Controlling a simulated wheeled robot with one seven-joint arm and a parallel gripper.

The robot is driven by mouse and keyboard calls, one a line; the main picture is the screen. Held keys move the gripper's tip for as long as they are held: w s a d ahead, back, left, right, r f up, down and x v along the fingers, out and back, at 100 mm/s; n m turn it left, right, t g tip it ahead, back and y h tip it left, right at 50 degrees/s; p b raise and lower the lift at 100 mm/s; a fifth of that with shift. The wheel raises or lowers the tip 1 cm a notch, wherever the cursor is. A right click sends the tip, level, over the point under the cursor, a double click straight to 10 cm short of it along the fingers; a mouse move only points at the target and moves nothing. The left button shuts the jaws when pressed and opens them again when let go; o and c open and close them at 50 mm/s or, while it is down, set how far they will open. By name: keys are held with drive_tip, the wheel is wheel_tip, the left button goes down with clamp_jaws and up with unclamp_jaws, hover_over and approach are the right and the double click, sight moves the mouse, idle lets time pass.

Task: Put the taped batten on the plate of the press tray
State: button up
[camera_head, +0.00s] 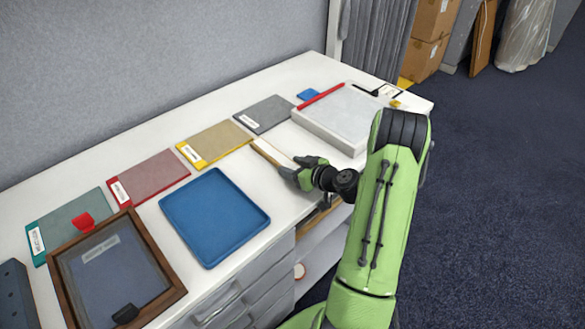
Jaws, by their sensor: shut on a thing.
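My gripper (302,170) is shut on one end of a thin, pale batten (270,152) near the middle of the table. The batten has a tan edge and points up and left from the jaws, its far end near the yellow panel. Its tape cannot be made out, and its near end is hidden by the fingers. Whether it touches the table is unclear. A wood-framed tray (158,258) with a dark bluish plate (100,270), a small label and a black knob lies at the lower left. It may be the press tray; the label is too small to read.
A blue tray (215,217) lies empty between the framed tray and my gripper. Labelled red (148,177), yellow (215,142), grey (265,113) and green (70,223) panels line the back. A grey-topped slab (345,115) with a red bar (320,97) stands right.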

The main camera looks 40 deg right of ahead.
drive_tip(key=o, duration=1.1)
